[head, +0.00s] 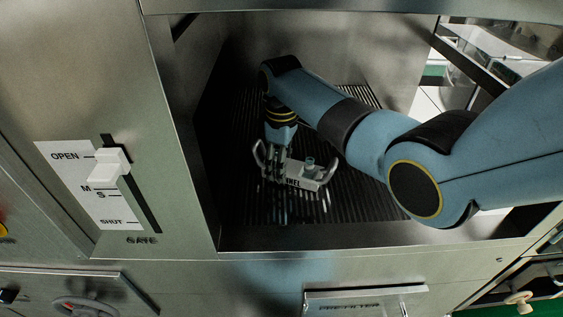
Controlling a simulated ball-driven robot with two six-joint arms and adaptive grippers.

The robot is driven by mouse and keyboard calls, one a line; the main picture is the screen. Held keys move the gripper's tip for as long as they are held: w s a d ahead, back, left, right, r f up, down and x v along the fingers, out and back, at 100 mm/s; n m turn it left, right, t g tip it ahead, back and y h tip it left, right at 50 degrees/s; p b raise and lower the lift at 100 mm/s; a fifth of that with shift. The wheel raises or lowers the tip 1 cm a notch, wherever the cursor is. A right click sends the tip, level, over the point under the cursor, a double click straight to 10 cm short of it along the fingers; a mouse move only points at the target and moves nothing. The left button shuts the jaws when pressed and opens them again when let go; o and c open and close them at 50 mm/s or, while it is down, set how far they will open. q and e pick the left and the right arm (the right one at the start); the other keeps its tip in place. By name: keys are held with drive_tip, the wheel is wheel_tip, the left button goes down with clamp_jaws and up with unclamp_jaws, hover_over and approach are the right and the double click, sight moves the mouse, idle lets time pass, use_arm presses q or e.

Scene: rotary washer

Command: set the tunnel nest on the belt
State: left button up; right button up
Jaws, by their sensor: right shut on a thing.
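The tunnel nest (308,176) is a small light-grey piece with dark lettering, upright side handles and a teal peg on top. It is inside the washer opening, over the dark ribbed belt (262,210). My right gripper (279,158) reaches down from above and is shut on the nest, at its left part. The gripper's fingers are small and partly hidden. I cannot tell whether the nest touches the belt or hangs just above it. My left gripper is not in view.
Metal walls and a front sill (350,236) frame the opening. My right arm crosses its right side. A white gate lever (110,166) stands near the OPEN mark on the left panel. Belt shows bare in front of the nest.

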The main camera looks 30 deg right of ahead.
drive_tip(key=shift+f, duration=0.1)
drive_tip(key=o, duration=1.3)
drive_tip(key=shift+c, duration=0.2)
wheel_tip(320, 180, up, 12)
drive_tip(key=shift+r, duration=0.1)
